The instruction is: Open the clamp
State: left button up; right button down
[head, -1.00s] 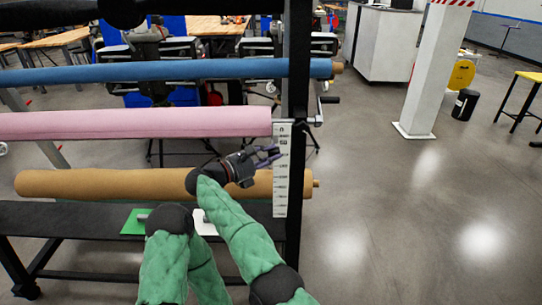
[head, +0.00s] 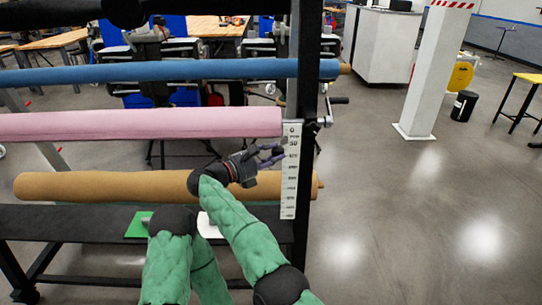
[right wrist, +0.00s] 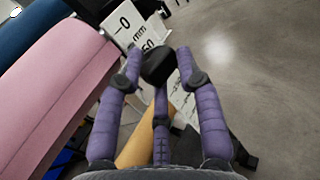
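The black upright post (head: 303,90) of a roll stand carries a crank-like clamp handle (head: 338,100) and metal clamp fittings (head: 323,121) on its right side, near the pink roll's end. I cannot tell whether the clamp is open or shut. My right gripper (head: 272,155), with purple fingers, is below the pink roll, beside the white ruler. My left gripper is not seen.
Blue (head: 170,71), pink (head: 140,123) and tan (head: 110,186) rolls lie across the stand. A white ruler (head: 291,175) hangs on the post. A green card (head: 138,225) lies on the lower black shelf. The floor to the right is clear up to a white pillar (head: 420,90).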

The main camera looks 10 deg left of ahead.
jog(key=shift+w+d+r, duration=0.2)
jog(key=shift+w+r, duration=0.05)
jog(key=shift+r, duration=0.25)
jog(key=shift+w+d+r, duration=0.15)
jog(key=shift+w+r, duration=0.1)
jog(key=shift+r, duration=0.2)
jog(key=c, duration=1.1)
grip_release()
jog(key=shift+o, duration=0.5)
jog(key=shift+w+d+f, duration=0.15)
jog(key=shift+w+f, duration=0.3)
jog(key=shift+w, duration=0.2)
jog(key=shift+s, duration=0.2)
jog(key=shift+c, duration=0.4)
jog(key=shift+s+a+f, duration=0.1)
jog(key=shift+a+f, duration=0.1)
jog(key=shift+a, duration=0.1)
jog(key=shift+f, duration=0.1)
